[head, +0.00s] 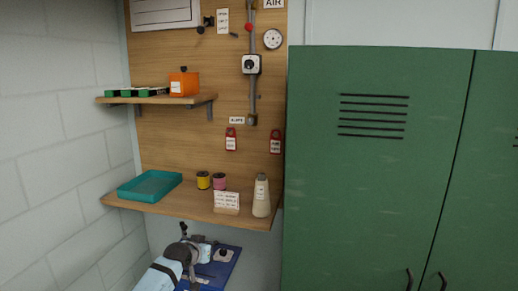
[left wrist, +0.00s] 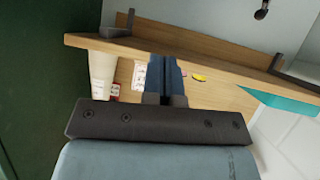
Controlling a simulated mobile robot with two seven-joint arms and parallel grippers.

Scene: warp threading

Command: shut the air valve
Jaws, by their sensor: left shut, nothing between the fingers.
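Under a sign reading AIR (head: 273,3), a grey vertical pipe (head: 252,95) runs down the wooden board. It carries a small red part (head: 249,27) near the top and a pale box with a round black knob (head: 251,64) lower down. I cannot tell which part is the air valve's handle, or how it is turned. A round gauge (head: 272,39) is beside the pipe. My left gripper (head: 184,229) is below the lower shelf, well away from the pipe. In the left wrist view its fingers (left wrist: 165,75) are together and empty. My right gripper is not in view.
The lower shelf (head: 170,206) holds a teal tray (head: 150,187), yellow and pink spools, a card and a cream cone (head: 261,196). An upper shelf (head: 155,100) holds an orange box (head: 184,82). Red tags (head: 231,139) hang on the board. A green locker (head: 370,190) stands right.

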